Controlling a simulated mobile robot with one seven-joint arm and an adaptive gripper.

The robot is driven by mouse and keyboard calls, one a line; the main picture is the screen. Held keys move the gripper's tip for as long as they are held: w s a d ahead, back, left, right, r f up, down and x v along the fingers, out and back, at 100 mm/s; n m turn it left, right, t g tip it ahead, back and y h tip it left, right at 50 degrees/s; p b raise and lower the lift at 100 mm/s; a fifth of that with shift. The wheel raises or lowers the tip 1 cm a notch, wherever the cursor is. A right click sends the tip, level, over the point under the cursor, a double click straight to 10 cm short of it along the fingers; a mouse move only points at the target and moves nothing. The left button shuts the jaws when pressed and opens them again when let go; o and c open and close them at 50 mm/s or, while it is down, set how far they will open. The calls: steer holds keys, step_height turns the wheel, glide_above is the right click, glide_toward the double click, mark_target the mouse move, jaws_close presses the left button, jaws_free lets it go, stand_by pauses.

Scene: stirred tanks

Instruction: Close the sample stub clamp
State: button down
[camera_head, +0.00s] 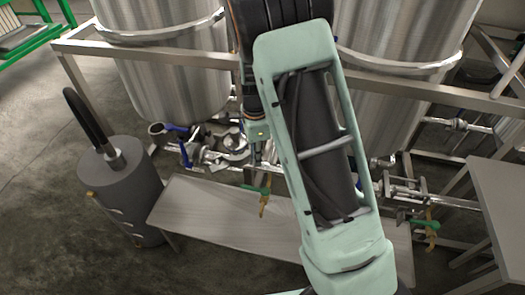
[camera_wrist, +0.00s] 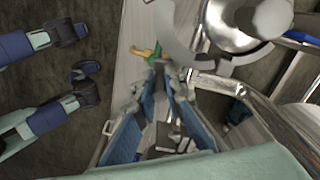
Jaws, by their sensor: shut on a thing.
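The sample stub clamp (camera_wrist: 178,45) shows in the wrist view as a grey curved band, standing out beside a round shiny metal stub end (camera_wrist: 232,35). In the head view the clamp (camera_head: 232,143) is small, among the pipe fittings below the left tank. My gripper (camera_wrist: 166,76) has its blue-padded fingers drawn together at the tips, against the lower left part of the band. The exact spot of contact is too blurred to tell. In the head view my gripper (camera_head: 258,150) is small and partly hidden by my arm.
A valve with a green and yellow handle (camera_head: 262,198) hangs close below the gripper; its handle also shows in the wrist view (camera_wrist: 147,52). A low metal bench (camera_head: 220,215) lies in front. A grey cylinder (camera_head: 125,190) stands at left. Steel tanks (camera_head: 170,70) and a frame rail (camera_head: 150,50) stand behind.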

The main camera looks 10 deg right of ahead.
mark_target(240, 157)
steer(key=a+m+p, duration=0.1)
steer(key=m, duration=0.1)
steer(key=a+m+p, duration=0.1)
steer(key=m, duration=0.1)
steer(key=a+m+p, duration=0.1)
steer(key=a+p, duration=0.1)
steer(key=shift+w+r+m, duration=0.15)
steer(key=shift+w+m, duration=0.25)
steer(key=shift+w+a+m+p, duration=0.45)
steer(key=shift+m+p, duration=0.3)
steer(key=shift+m, duration=0.35)
steer(key=shift+a, duration=0.1)
steer(key=c, duration=2.3)
jaws_free()
steer(key=shift+o, duration=0.2)
step_height(240, 157, up, 12)
